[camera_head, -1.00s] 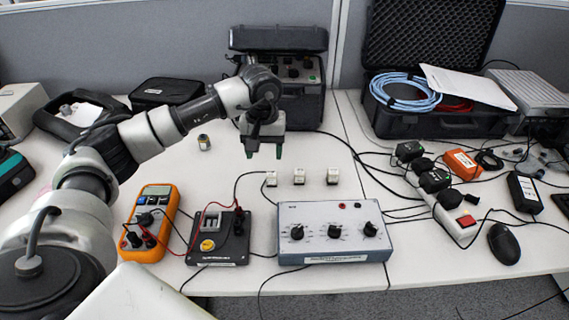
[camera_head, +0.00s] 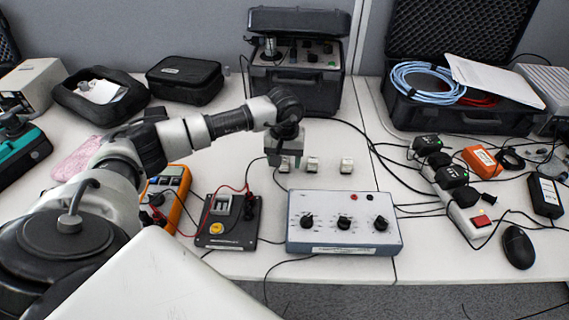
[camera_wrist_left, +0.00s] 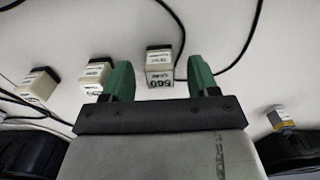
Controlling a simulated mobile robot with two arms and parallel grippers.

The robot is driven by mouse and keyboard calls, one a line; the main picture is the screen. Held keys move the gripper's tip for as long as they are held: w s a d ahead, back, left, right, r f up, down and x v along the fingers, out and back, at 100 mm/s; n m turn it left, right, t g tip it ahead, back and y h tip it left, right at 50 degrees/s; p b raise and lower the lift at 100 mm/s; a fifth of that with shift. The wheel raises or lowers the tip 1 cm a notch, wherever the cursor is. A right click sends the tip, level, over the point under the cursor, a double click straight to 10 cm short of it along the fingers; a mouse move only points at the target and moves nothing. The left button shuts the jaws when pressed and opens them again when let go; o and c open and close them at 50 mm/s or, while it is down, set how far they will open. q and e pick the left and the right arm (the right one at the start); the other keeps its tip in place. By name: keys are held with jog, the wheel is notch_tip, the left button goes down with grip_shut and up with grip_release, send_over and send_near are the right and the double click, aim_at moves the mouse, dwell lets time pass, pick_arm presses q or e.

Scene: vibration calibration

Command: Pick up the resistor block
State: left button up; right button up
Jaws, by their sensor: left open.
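Three small white resistor blocks stand in a row on the table. The middle block (camera_head: 312,165) and the right block (camera_head: 346,166) show in the head view; the left one is mostly hidden behind my left gripper. My left gripper (camera_head: 285,162) is open, pointing down over that left block. In the left wrist view, the block marked 560 (camera_wrist_left: 160,67) lies in the gap between the green fingertips of my gripper (camera_wrist_left: 158,78), apart from both. The other two blocks (camera_wrist_left: 95,74) (camera_wrist_left: 37,85) lie left of the fingers there. My right gripper is not in view.
A grey box with knobs (camera_head: 343,223) and a black terminal unit (camera_head: 229,222) stand in front of the blocks. An orange multimeter (camera_head: 168,196) is partly behind my arm. A black case (camera_head: 298,85) stands behind. Cables cross the table; bare surface surrounds the blocks.

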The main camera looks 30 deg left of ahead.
pick_arm(q)
jog(key=shift+f, duration=0.4)
jog(key=c, duration=1)
jog(key=shift+r, duration=0.15)
